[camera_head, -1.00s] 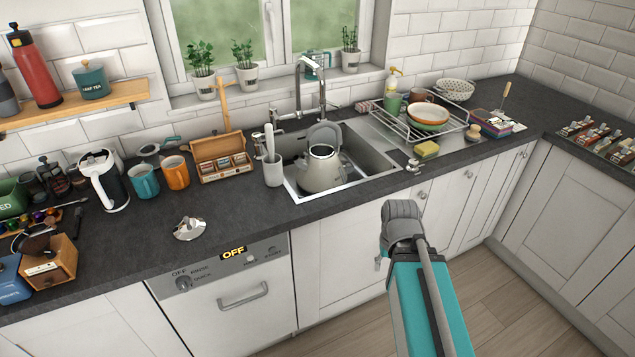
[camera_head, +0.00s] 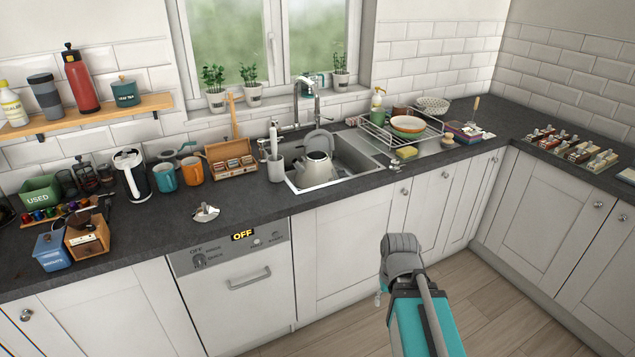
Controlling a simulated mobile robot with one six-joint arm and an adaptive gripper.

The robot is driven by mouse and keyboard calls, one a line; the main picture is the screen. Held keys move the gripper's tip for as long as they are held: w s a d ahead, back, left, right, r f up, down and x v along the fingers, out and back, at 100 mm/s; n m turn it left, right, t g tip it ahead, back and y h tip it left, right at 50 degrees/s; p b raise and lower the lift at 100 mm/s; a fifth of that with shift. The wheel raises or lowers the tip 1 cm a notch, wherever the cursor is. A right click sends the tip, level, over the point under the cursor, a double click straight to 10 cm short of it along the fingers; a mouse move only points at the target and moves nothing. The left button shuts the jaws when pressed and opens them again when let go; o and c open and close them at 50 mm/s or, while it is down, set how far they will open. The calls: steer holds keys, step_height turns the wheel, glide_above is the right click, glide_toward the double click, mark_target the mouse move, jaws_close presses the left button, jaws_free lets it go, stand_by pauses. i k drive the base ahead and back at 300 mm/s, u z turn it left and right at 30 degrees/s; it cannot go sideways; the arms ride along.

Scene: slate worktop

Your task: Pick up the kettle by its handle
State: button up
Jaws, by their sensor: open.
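A grey-beige kettle (camera_head: 314,171) stands in the sink (camera_head: 346,176). Its grey arched handle (camera_head: 318,135) rises above its top, and the kettle looks upright. A second vessel, a black and white jug-like kettle (camera_head: 132,177), stands on the worktop at the left, near the wall. My arm, teal with a grey joint, reaches up from the bottom edge, in front of the cabinets and well short of the sink. Nothing of mine touches either kettle.
A tap (camera_head: 316,98) arches behind the kettle. A grey utensil pot (camera_head: 275,168) stands at the sink's left edge, beside a wooden tea box (camera_head: 231,165). A dish rack (camera_head: 398,135) and a yellow sponge (camera_head: 406,152) are on the right.

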mark_target(319, 169)
steer(key=u, duration=0.05)
steer(key=k, duration=0.1)
steer(key=u, duration=0.75)
steer(key=i, duration=1)
steer(key=u, duration=0.05)
